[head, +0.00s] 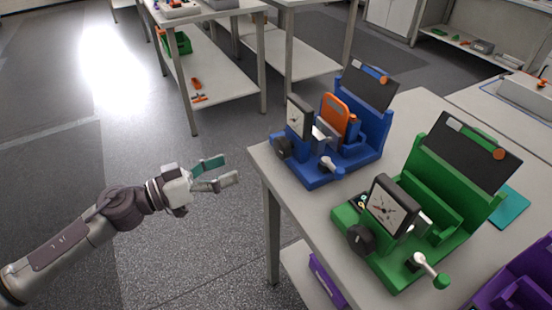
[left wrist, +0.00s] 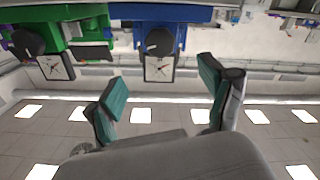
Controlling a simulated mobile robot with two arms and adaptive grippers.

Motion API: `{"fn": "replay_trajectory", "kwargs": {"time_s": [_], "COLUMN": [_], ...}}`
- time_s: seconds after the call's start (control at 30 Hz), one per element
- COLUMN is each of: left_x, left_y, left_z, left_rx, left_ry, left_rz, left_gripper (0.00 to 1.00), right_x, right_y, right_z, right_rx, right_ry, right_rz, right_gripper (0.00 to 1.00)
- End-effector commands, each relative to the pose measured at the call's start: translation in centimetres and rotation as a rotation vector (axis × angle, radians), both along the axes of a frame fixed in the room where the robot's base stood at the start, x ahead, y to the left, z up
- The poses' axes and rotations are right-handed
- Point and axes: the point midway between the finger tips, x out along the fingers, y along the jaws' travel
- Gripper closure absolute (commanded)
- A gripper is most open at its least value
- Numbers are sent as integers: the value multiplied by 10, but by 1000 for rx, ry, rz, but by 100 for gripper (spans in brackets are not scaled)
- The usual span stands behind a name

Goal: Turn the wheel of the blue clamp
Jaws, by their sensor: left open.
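The blue clamp (head: 356,148) stands upright near the table's left corner in the head view. Its black wheel (head: 282,148) is on the side facing my arm, below a square dial (head: 299,117). The left wrist view is upside down; there the blue clamp's wheel (left wrist: 158,41) and dial (left wrist: 159,69) lie beyond the open fingers (left wrist: 163,86). My right gripper is not seen.
A similar green clamp (head: 450,195) stands on the table (head: 318,210) to the right of the blue one. A purple object (head: 515,290) is at the lower right. Open floor (head: 190,265) lies under my left arm. Another table (head: 225,95) stands behind.

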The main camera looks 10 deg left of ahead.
Motion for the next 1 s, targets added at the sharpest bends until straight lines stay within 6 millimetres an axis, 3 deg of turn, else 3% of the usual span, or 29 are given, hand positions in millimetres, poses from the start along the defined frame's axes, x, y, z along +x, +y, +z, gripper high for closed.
{"fn": "replay_trajectory", "kwargs": {"time_s": [0.17, 0.7, 1.0], "left_x": [9, 71, 81], "left_y": [-13, -97, -112], "left_z": [3, 2, 1], "left_rx": [-8, -7, -5], "left_ry": [5, 6, 6], "left_rz": [-1, 0, -1], "left_gripper": [18, 18, 18], "right_x": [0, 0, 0], "right_y": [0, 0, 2], "right_z": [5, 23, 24], "right_rx": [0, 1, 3], "right_ry": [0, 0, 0], "right_rz": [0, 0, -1], "right_gripper": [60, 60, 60]}}
